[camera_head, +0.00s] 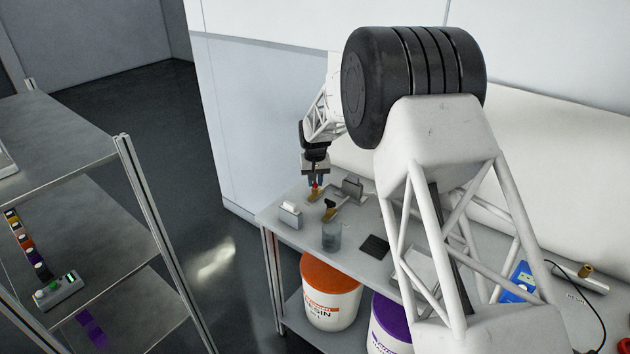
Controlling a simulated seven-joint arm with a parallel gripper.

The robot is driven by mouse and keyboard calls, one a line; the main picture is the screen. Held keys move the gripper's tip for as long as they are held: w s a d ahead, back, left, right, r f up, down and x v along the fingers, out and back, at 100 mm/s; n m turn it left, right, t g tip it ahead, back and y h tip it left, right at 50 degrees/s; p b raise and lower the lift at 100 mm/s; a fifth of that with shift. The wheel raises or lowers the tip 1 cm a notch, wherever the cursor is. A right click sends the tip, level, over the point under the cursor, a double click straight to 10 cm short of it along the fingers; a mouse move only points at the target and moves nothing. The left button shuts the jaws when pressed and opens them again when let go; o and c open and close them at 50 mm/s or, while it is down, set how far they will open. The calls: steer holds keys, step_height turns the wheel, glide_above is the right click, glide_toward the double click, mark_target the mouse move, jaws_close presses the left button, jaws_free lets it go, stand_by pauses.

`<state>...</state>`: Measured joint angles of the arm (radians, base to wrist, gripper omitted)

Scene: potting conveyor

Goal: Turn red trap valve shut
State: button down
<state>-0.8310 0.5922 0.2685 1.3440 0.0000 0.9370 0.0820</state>
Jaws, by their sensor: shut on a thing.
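The red trap valve shows as a small red handle (315,186) on a brass fitting (314,195) near the far left end of the bench. My gripper (316,181) points down over it, and its jaws are shut on the red handle. The jaws cover part of the handle, so its angle cannot be made out. A second brass fitting with a black handle (330,205) stands just in front, apart from my gripper.
On the bench (285,235) are a white box (290,215), a grey bracket (352,188), a clear beaker (331,237), a dark pad (375,246) and a blue meter (519,282). An orange-lidded bucket (331,292) and a purple bucket (388,325) stand below. A shelf rack (125,150) is at left.

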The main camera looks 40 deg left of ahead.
steer(key=n, duration=0.4)
steer(key=shift+n, duration=0.3)
steer(key=n, duration=0.4)
steer(key=shift+r+n, duration=0.1)
steer(key=shift+n, duration=0.2)
steer(key=c, duration=1.2)
jaws_free()
steer(key=shift+r, duration=3.85)
